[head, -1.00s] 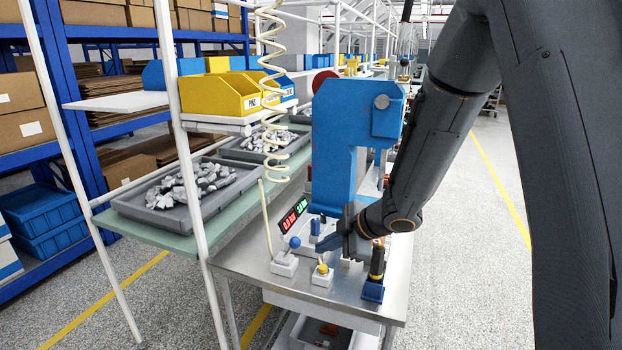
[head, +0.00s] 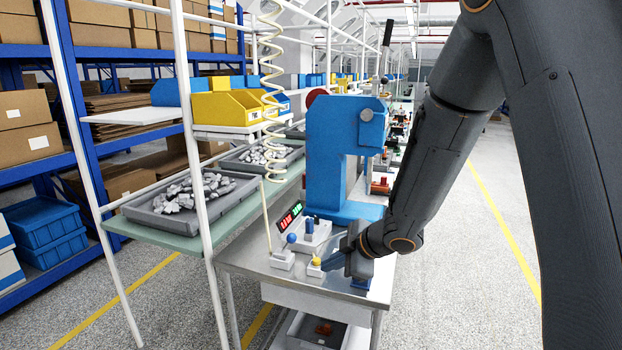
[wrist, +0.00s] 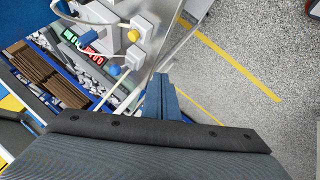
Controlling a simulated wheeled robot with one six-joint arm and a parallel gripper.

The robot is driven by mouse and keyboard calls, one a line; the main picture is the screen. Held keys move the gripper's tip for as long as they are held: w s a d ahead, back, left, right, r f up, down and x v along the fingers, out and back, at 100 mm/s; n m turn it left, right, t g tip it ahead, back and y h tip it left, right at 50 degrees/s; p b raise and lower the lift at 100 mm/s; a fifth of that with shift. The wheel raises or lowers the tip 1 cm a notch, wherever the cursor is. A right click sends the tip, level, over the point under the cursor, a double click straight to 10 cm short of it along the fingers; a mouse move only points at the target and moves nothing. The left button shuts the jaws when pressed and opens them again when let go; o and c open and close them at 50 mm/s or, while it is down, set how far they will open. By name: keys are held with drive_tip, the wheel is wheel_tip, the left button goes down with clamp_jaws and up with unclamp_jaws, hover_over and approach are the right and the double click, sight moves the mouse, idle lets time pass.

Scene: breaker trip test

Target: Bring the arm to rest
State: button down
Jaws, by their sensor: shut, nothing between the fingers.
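My gripper (head: 330,262) is low over the front right part of the steel bench (head: 237,257) in the head view. Its blue fingers are together and hold nothing. In the wrist view the shut fingers (wrist: 161,92) stick out past the dark gripper body, beside the bench edge with floor beyond. The yellow button also shows in the wrist view (wrist: 134,35).
A blue press (head: 331,150) stands behind my gripper. A blue-knobbed lever (head: 291,238) and a lit red and green display (head: 290,216) are to the left. Grey trays of metal parts (head: 190,197) and a coiled hose (head: 271,90) are further left. The floor at right is clear.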

drive_tip(key=s+d+m+h+b, duration=0.2)
drive_tip(key=s+d+m+h, duration=0.5)
drive_tip(key=d+m, duration=0.55)
drive_tip(key=s+d+f+m+g+b, duration=0.1)
drive_tip(key=s+m+g, duration=0.4)
drive_tip(key=s, duration=1)
drive_tip(key=shift+s+d+f+y, duration=0.2)
drive_tip(key=shift+s+d+y, duration=0.1)
drive_tip(key=shift+d, duration=0.05)
drive_tip(key=shift+a, duration=0.15)
